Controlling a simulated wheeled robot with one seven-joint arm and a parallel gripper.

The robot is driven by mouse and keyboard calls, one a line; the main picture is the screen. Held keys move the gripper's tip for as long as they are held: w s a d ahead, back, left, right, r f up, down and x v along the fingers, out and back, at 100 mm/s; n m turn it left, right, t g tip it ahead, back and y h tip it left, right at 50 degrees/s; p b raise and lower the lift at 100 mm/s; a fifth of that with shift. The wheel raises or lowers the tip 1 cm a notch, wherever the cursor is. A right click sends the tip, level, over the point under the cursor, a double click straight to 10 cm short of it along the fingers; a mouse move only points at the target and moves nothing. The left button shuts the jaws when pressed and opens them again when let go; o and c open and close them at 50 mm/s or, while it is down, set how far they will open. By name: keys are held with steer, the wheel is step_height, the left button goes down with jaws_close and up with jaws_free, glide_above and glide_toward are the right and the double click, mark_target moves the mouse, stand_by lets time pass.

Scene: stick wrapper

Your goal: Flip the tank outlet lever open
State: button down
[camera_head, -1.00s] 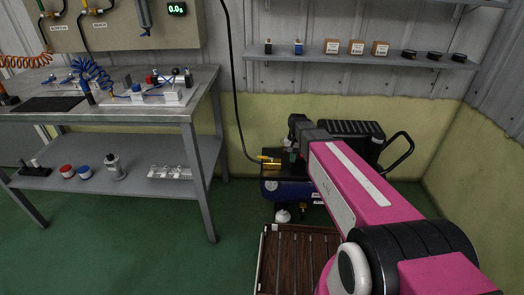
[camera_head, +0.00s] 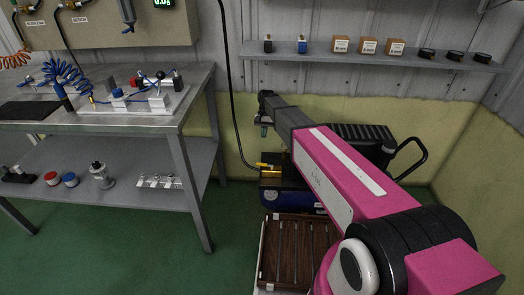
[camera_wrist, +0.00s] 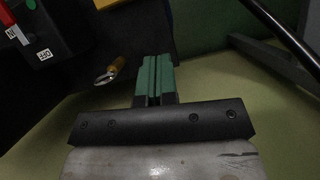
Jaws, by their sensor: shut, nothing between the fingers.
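The air tank (camera_head: 290,200) is a dark blue cylinder on the floor beyond the wooden slats, partly hidden by my arm. A brass outlet fitting with a yellow lever (camera_head: 263,164) is at its left end, where the black hose comes down. In the wrist view a brass fitting with a silvery ring (camera_wrist: 112,70) shows left of my fingers; the lever's angle cannot be told there. My gripper (camera_head: 264,131) is above the outlet in the head view, apart from it. In the wrist view its green fingers (camera_wrist: 155,72) are together and empty.
A black hose (camera_head: 233,110) hangs down the wall close to my gripper. A black box with an OFF label (camera_wrist: 44,54) is at upper left in the wrist view. The workbench (camera_head: 185,105) stands left, a wall shelf (camera_head: 390,54) above. Green floor is clear between bench and tank.

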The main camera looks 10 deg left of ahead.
mark_target(259, 163)
steer(key=x, duration=0.9)
steer(key=shift+w+f, duration=0.25)
steer(key=shift+s+a+f, duration=0.1)
steer(key=shift+s+f, duration=0.1)
steer(key=shift+s, duration=1)
steer(key=shift+s+a, duration=0.1)
steer(key=shift+s, duration=0.75)
steer(key=shift+s+a, duration=0.2)
steer(key=shift+s, duration=0.7)
